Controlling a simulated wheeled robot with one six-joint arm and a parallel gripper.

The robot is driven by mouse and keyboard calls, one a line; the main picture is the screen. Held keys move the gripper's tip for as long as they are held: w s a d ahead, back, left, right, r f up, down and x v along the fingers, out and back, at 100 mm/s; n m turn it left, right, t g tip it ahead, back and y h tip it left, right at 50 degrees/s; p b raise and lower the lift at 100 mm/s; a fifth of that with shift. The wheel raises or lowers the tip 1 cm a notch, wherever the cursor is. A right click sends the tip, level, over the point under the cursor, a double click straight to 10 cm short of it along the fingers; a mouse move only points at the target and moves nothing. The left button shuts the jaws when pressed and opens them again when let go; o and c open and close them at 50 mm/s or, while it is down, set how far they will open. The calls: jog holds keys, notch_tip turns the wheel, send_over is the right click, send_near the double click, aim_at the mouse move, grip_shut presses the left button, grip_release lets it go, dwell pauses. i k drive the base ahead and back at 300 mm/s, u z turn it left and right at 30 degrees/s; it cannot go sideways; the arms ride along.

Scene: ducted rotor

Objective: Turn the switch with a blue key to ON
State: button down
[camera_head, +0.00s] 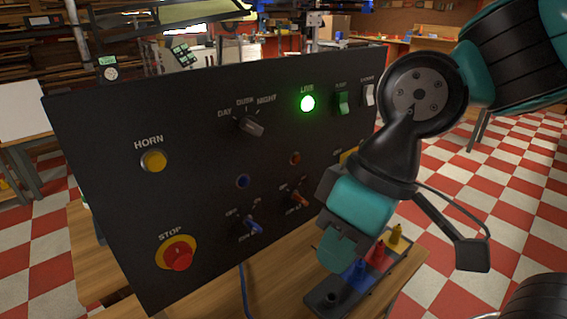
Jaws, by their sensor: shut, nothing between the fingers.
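The black control panel (200,130) stands upright on a wooden table. Low in its middle is a switch with a blue key-like lever (254,226), tilted down to the right. Small labels surround it, too small to read surely, so I cannot tell its setting. A blue-ringed round fitting (243,181) sits above it. To its right is a similar orange lever (300,199) below an orange-brown round fitting (295,159). My gripper (334,260) is shut and empty, pointing down in front of the panel, right of the blue lever and apart from it.
Under my gripper, a dark tray (327,299) holds blue (356,271), red (376,252) and yellow (396,235) pegs. The panel carries a stop button (178,255), horn button (153,161), day-night knob (252,126), lit green lamp (307,103) and green rocker (343,103). A yellow part is half hidden behind my arm.

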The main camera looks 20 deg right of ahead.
aim_at(247, 221)
jog(key=z, duration=0.4)
jog(key=k, duration=0.95)
jog(key=u, duration=0.3)
jog(key=i, duration=0.4)
jog(key=u, duration=0.2)
